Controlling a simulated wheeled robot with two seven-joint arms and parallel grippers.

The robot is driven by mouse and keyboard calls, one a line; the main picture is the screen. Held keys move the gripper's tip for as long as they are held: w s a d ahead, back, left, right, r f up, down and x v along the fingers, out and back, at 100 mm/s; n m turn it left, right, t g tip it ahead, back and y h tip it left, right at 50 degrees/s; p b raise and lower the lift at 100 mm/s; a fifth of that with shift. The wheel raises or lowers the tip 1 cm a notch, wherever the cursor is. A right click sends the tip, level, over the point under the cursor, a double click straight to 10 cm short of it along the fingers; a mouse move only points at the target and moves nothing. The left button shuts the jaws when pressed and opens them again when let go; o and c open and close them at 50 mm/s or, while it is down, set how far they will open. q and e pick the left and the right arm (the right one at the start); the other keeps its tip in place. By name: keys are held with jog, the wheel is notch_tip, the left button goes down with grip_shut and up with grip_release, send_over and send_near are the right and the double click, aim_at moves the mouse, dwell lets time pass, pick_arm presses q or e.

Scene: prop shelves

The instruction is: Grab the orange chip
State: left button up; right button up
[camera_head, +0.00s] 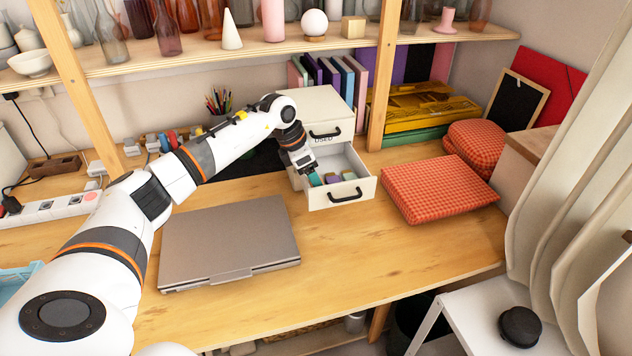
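I cannot make out an orange chip in this view. A small white drawer unit (318,103) stands at the back of the desk with its lower drawer (341,193) pulled open. Inside the drawer are several small coloured pieces, among them a teal one (315,179), a purple one (332,178) and a yellowish one (347,170). My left gripper (310,171) points down at the left side of the open drawer, close to the teal piece. Its fingers are too small to tell whether they are open, shut or touching anything. My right gripper is not in view.
A closed grey laptop (228,242) lies in front of the drawer unit. Red checked cushions (440,187) lie to the right. A wooden shelf post (383,75) rises behind, and a shelf of vases (150,68) hangs above. The desk's front right is clear.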

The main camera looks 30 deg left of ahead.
pick_arm(q)
jog(key=shift+w+d+f, duration=0.1)
jog(key=shift+w+f, duration=0.1)
jog(key=shift+f, duration=0.4)
jog(key=c, duration=1)
jog(key=shift+r, duration=0.1)
jog(key=shift+c, duration=0.2)
